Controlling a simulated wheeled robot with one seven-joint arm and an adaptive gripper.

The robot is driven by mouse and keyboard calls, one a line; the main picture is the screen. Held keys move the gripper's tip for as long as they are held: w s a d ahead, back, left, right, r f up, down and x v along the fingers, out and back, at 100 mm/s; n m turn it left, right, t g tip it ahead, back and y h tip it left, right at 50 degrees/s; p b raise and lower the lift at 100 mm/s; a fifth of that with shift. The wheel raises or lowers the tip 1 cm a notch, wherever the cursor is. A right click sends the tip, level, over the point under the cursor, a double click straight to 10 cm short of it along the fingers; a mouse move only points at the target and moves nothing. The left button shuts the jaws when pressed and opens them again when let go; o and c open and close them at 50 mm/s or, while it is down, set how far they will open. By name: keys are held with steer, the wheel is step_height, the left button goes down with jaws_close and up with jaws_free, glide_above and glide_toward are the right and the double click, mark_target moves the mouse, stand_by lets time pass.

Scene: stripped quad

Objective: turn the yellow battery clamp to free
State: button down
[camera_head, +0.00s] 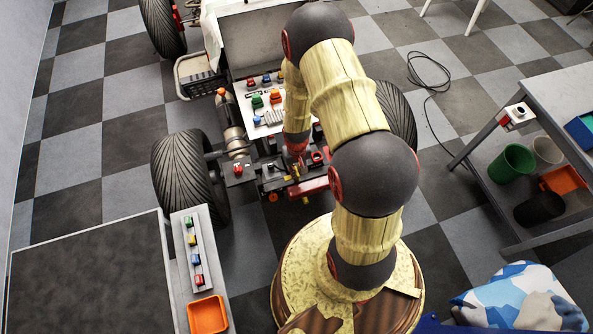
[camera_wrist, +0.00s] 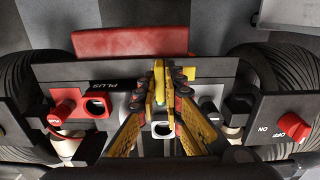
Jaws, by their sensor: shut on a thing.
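The yellow battery clamp (camera_wrist: 159,80) is a narrow yellow lever in the middle of the wrist view, pointing toward the top of the picture. My gripper (camera_wrist: 174,84) is shut on it, with one dark-tipped, yellow-sided finger on each side. A pale square-edged part with a dark hole (camera_wrist: 162,130) shows between the fingers below the lever. The fingers hide part of the clamp's base. In the head view, my gripper (camera_head: 295,163) is down at the near end of the stripped quad, and the arm covers part of that area.
In the wrist view, a red-rimmed socket (camera_wrist: 97,106) and a red knob (camera_wrist: 60,113) are left of the clamp, near a PLUS label. A red rotary switch (camera_wrist: 294,127) is at right. Tyres flank both sides. A side bench (camera_head: 90,275) and orange tray (camera_head: 208,315) stand left.

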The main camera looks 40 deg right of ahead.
steer(key=shift+w, duration=0.1)
steer(key=c, duration=2)
jaws_free()
steer(key=shift+c, duration=0.2)
steer(key=shift+o, duration=0.6)
steer(key=shift+r, duration=0.15)
step_height(320, 180, up, 12)
